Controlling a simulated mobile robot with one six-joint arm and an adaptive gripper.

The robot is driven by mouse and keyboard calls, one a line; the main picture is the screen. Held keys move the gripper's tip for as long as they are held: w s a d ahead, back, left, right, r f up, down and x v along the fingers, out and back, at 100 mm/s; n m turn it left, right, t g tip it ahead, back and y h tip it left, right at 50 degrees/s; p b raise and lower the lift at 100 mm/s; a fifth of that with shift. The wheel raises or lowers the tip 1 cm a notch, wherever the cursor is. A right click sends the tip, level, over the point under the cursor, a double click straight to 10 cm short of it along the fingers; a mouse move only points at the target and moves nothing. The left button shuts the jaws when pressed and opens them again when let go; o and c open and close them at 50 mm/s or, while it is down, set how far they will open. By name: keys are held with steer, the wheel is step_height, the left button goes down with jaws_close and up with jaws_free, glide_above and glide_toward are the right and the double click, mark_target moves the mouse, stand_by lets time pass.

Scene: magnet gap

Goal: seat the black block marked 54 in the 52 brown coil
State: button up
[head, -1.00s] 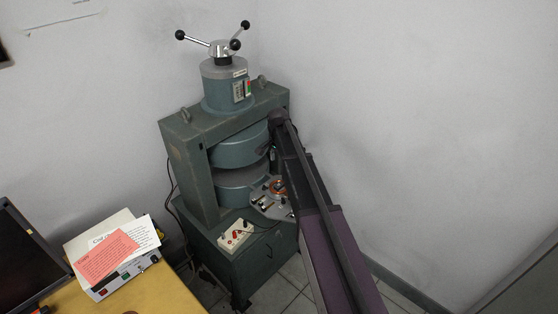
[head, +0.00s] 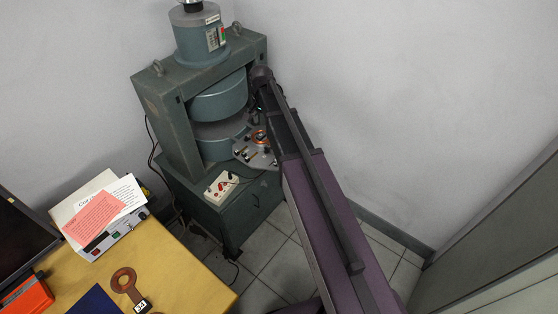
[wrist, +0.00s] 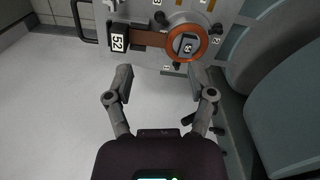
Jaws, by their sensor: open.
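In the wrist view a brown coil (wrist: 187,42) lies flat on a grey plate, its flat handle running left to a black block (wrist: 118,38) with a white label reading 52. A small dark block with a pale label (wrist: 187,46) sits inside its ring; I cannot read that label surely. My gripper (wrist: 161,80) is open and empty, just below the handle in the picture. In the head view the coil also shows as an orange ring (head: 260,137). Another brown coil (head: 123,279) lies on the desk, with a black block whose white label (head: 141,306) may read 54.
The plate (wrist: 215,20) carries small posts and numbered labels beside the round blue-grey magnet poles (wrist: 290,100). The magnet's green frame (head: 165,105) stands around the gap. A switch box (head: 221,187) is in front. The yellow desk (head: 195,280) holds papers (head: 98,215) and an orange device (head: 27,298).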

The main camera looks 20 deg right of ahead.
steer(key=s+n, duration=0.8)
steer(key=s, duration=1.4)
steer(key=shift+s+d, duration=0.15)
